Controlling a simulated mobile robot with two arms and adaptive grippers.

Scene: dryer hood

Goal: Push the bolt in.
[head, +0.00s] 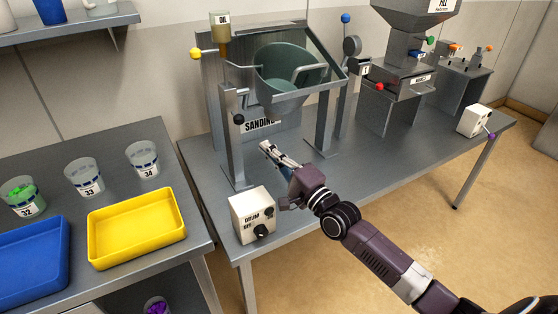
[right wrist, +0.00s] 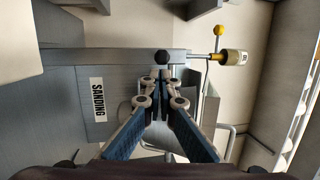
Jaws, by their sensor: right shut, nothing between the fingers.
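A black ball knob (head: 238,119), apparently the end of the bolt, is on the left post of the sanding drum's frame. It also shows in the right wrist view (right wrist: 161,57), straight beyond my fingertips. How far the bolt sticks out is too small to tell. My right gripper (head: 266,147) is shut and empty, below and right of the knob in the head view. In the right wrist view its fingertips (right wrist: 161,75) meet just short of the knob; I cannot tell whether they touch it. My left gripper is not in view.
The tilted green drum (head: 275,75) hangs between two posts above the grey bench. An oil cup (head: 221,32) with a yellow knob (head: 196,53) is above the left post. A drum control box (head: 253,215) is close below my right arm.

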